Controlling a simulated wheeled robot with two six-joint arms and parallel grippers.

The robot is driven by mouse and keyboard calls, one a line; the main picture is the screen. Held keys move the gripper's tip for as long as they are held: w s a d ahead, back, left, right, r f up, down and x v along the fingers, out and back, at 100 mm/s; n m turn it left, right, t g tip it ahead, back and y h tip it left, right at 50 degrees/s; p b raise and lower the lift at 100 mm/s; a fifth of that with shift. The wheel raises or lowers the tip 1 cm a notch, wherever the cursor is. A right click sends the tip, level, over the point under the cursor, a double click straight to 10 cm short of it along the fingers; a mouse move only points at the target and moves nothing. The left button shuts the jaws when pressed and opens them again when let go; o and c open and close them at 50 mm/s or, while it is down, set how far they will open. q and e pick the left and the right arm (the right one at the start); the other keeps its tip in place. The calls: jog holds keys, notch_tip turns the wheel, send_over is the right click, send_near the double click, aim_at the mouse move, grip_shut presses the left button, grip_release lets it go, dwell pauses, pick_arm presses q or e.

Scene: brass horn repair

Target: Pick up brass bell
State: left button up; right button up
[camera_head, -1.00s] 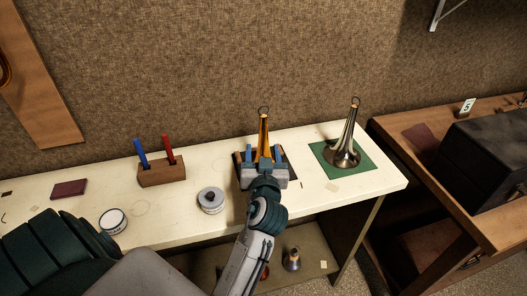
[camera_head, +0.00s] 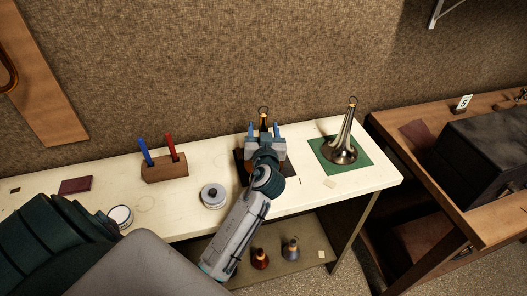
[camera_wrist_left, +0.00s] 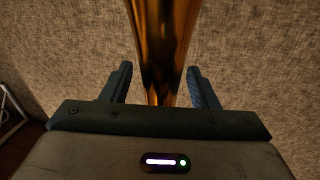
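The brass bell (camera_head: 264,119) stands upright with a ring at its top on a dark mat (camera_head: 291,170) on the white bench. My left gripper (camera_head: 265,131) is at the bell's upper part and hides most of its lower part in the head view. In the left wrist view the bell's shiny orange-gold stem (camera_wrist_left: 164,45) runs between the two blue fingers of the left gripper (camera_wrist_left: 160,72). The fingers are open, with a gap on both sides of the stem. My right gripper is not in view.
A silver bell (camera_head: 342,150) stands on a green mat (camera_head: 323,158) to the right. A round tin (camera_head: 212,195) and a wooden block (camera_head: 164,171) with blue and red tools are to the left. Small bell-shaped items (camera_head: 291,250) sit on the lower shelf.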

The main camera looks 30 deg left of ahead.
pick_arm(q)
grip_shut()
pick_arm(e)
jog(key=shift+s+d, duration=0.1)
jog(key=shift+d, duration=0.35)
